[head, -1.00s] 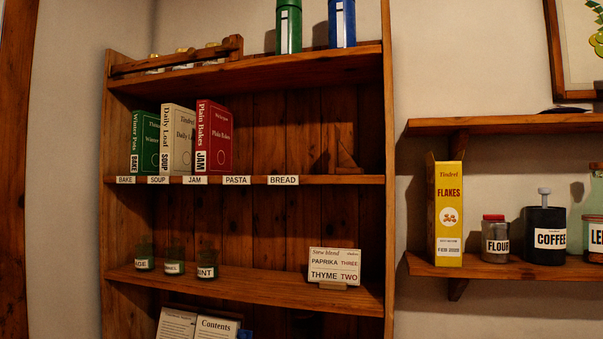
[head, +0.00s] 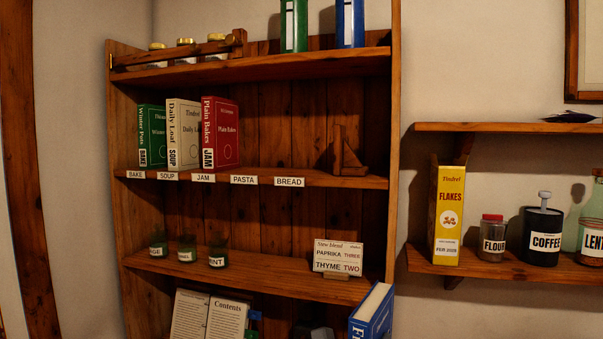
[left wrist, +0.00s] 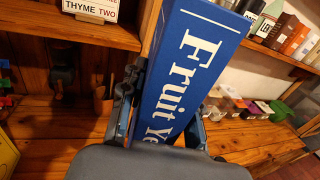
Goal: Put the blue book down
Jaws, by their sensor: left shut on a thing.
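The blue book (head: 372,311) is at the bottom of the head view, tilted, its white page edges showing, in front of the lower right part of the tall shelf unit. In the left wrist view the book (left wrist: 193,55) fills the middle, with "Fruit Ye" readable on its spine and the rest hidden. My left gripper (left wrist: 160,115) is shut on it, one finger on each side. The middle shelf (head: 330,180) holds a green book (head: 152,135), a cream book (head: 184,135) and a red book (head: 221,133). My right gripper is not in view.
Edge labels read BAKE, SOUP, JAM, PASTA (head: 243,180) and BREAD (head: 289,182). Shelf room above PASTA and BREAD is clear up to a wooden sailboat-like bookend (head: 346,155). A recipe card (head: 338,257) and herb jars (head: 187,248) stand below. An open book (head: 208,315) stands lower.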

